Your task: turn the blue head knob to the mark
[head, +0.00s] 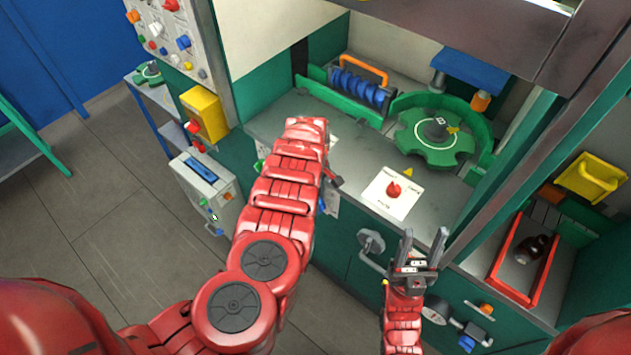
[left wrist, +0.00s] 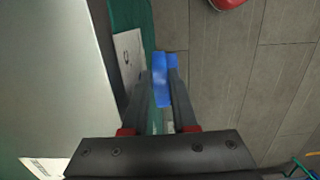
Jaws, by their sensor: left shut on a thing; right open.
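The blue head knob (left wrist: 161,80) is between the fingers of my left gripper (left wrist: 163,88) in the left wrist view, and the gripper is shut on it. A white card (left wrist: 130,62) with a dark printed mark is on the green panel beside the knob. The card's print is too small to read, so I cannot tell how the knob stands to the mark. In the head view my left arm hides most of the left gripper and the knob. My right gripper (head: 420,252) is open and empty, in front of the machine's green front.
A red knob (head: 393,189) on a white card sits on the grey worktop, near a green star wheel (head: 435,137). A crank handle (head: 372,243) sticks out of the front. A red tray (head: 523,262) holds a dark bottle (head: 531,250).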

